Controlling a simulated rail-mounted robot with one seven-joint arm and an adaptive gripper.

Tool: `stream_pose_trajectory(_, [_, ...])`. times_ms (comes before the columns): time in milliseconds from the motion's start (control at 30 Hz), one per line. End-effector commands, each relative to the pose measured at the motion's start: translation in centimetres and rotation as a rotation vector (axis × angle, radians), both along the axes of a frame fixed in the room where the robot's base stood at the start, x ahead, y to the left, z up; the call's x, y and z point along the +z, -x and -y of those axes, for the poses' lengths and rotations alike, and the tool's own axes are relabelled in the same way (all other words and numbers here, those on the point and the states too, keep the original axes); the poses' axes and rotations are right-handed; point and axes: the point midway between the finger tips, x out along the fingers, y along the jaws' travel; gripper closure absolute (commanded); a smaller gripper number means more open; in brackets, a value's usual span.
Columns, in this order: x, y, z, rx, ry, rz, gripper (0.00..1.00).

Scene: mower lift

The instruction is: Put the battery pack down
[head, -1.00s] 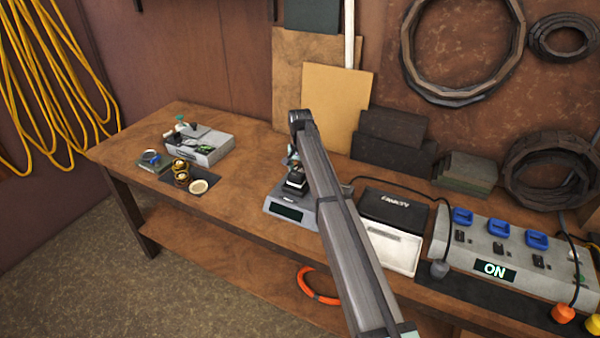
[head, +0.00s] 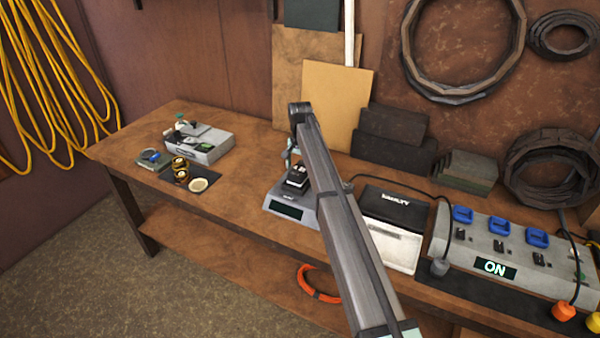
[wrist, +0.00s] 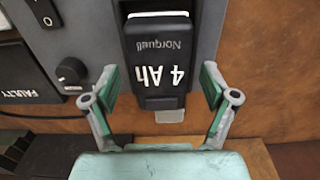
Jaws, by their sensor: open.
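The battery pack (wrist: 158,62) is black, with "4 Ah" and "Norquell" in white on its top. It sits on a grey device with a dark display (head: 287,211) on the workbench. The pack also shows in the head view (head: 297,177), partly beside my arm. My gripper (wrist: 160,95) is open, its two green-padded fingers spread to the left and right of the pack's near end, with gaps on both sides. In the head view my arm hides most of the gripper and part of the device.
Right of the device stands a black-and-white bin marked "FAULTY" (head: 393,228), then a grey panel (head: 515,258) with blue holders and an "ON" display. A grey box (head: 208,146) and small parts lie at the left. The bench (head: 245,165) between is clear.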

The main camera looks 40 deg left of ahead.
Motion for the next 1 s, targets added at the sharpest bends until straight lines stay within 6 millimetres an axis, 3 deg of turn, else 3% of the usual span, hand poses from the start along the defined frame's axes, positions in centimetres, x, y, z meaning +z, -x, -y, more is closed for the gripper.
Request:
stream_pose_trajectory(500, [9.0, -0.1, -0.1, 0.0, -0.001, 0.001, 0.15])
stream_pose_trajectory(700, [10.2, 0.0, 0.0, 0.0, 0.0, 0.0, 0.15])
stream_pose_trajectory(1000, [10.4, 0.0, 0.0, 0.0, 0.0, 0.0, 0.15])
